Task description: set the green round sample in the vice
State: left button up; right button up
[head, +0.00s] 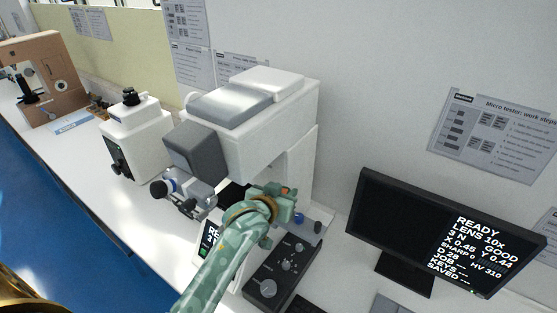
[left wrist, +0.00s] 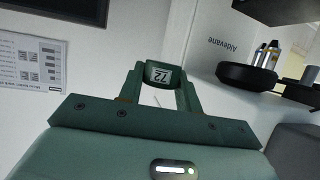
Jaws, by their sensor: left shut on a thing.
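My left gripper (head: 283,203) is in front of the white micro tester, beside its column, above the control panel. In the left wrist view, the left gripper (left wrist: 160,98) is shut on the green round sample (left wrist: 160,66), a short dark green cylinder with a pale label reading 72. The sample sits between the fingertips, clear of any surface in that view. In the head view I cannot make out the sample apart from the green gripper. I cannot make out the vice in either view. My right gripper is not in view.
The micro tester (head: 248,108) overhangs left of the gripper; its black turret (left wrist: 246,76) shows in the wrist view. A control panel (head: 283,270) lies below, and a monitor (head: 425,232) stands right. Another white tester (head: 137,138) and a brown one (head: 45,75) stand left.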

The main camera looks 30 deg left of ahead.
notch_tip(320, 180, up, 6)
jog(key=p, duration=0.4)
pick_arm(q)
jog(key=shift+y, duration=0.3)
jog(key=w+a+f, duration=0.1)
jog(key=w+a+f+b, duration=0.1)
jog(key=f, duration=0.1)
jog(key=w+a+f, duration=0.1)
jog(key=shift+w+f+b, duration=0.25)
jog(key=shift+b, duration=0.15)
notch_tip(320, 180, down, 3)
jog(key=b, duration=0.4)
jog(key=shift+f, duration=0.2)
jog(key=shift+f+b, duration=0.65)
jog(key=shift+f, duration=0.45)
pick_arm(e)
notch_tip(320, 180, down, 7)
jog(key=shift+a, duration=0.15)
pick_arm(q)
jog(key=shift+s+p, duration=0.1)
jog(key=shift+p, duration=0.3)
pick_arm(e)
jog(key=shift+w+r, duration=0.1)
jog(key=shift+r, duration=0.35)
pick_arm(q)
jog(key=shift+f, duration=0.25)
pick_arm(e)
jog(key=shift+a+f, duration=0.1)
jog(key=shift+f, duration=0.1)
